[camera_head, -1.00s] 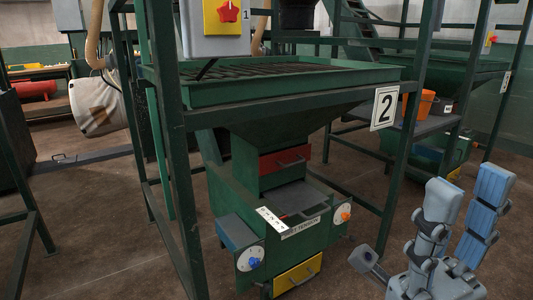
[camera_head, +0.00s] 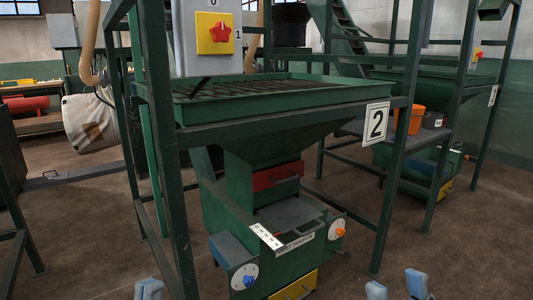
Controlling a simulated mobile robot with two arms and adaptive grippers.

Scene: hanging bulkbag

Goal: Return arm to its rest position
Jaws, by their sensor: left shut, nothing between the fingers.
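My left gripper (camera_head: 149,289) shows only as a pale blue fingertip piece at the bottom edge, left of the green machine. Its fingers are shut with nothing seen between them; the rest is below the picture. My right gripper (camera_head: 396,287) shows as two separate fingertips at the bottom edge, right of the machine. They stand apart with only floor seen between them. Its palm and both arms are out of view. Neither gripper is seen touching anything.
The green hopper machine (camera_head: 240,215) has a red drawer (camera_head: 277,175), a yellow drawer (camera_head: 293,287) and dials. Green frame posts (camera_head: 168,190) stand around it. A sign "2" (camera_head: 376,122) hangs on the frame. Brown floor (camera_head: 480,225) is clear at right.

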